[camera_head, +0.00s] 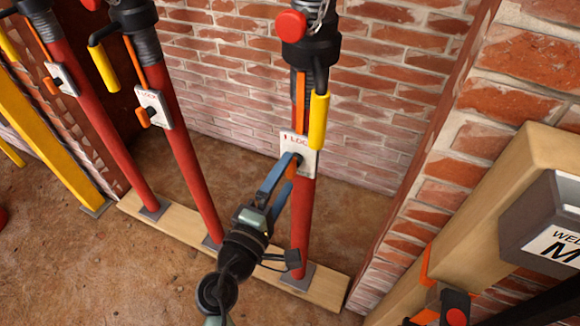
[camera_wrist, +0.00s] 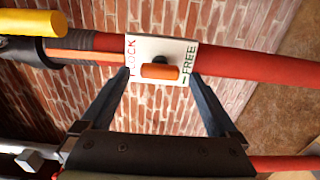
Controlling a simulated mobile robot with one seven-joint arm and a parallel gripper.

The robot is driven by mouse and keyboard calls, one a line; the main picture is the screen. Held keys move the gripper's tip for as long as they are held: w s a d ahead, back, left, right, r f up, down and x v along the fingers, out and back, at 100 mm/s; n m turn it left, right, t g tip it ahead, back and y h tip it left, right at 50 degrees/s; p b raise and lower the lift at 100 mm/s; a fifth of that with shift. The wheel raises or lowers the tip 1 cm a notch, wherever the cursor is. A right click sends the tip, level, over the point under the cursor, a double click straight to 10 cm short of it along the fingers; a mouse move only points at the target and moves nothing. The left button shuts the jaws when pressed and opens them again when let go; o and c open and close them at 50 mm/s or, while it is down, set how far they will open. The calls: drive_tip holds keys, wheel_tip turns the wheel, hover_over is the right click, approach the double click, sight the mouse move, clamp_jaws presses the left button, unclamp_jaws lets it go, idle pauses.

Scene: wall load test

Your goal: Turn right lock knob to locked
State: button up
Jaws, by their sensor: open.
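The right prop is a red pole (camera_head: 303,225) with a white lock plate (camera_head: 288,139) near its upper part. In the wrist view the plate (camera_wrist: 160,48) reads LOCK at the left and FREE at the right. The orange lock knob (camera_wrist: 160,72) sits at the plate's middle, its long side lying along the pole. My gripper (camera_head: 290,170) is open at the plate. In the wrist view its fingertips (camera_wrist: 160,76) stand on either side of the knob, apart from it, near the plate's left and right edges. The knob is hidden behind my gripper in the head view.
Two similar red props, the middle one (camera_head: 185,165) and the left one (camera_head: 108,135), stand left on a wooden plank (camera_head: 180,232). A yellow handle (camera_head: 319,120) hangs beside the right pole above the plate. Brick walls rise behind and at right. A wooden beam (camera_head: 490,190) stands at right.

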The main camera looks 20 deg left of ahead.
drive_tip(key=s, duration=0.9)
drive_tip(key=shift+s+a, duration=0.2)
drive_tip(key=shift+s, duration=0.05)
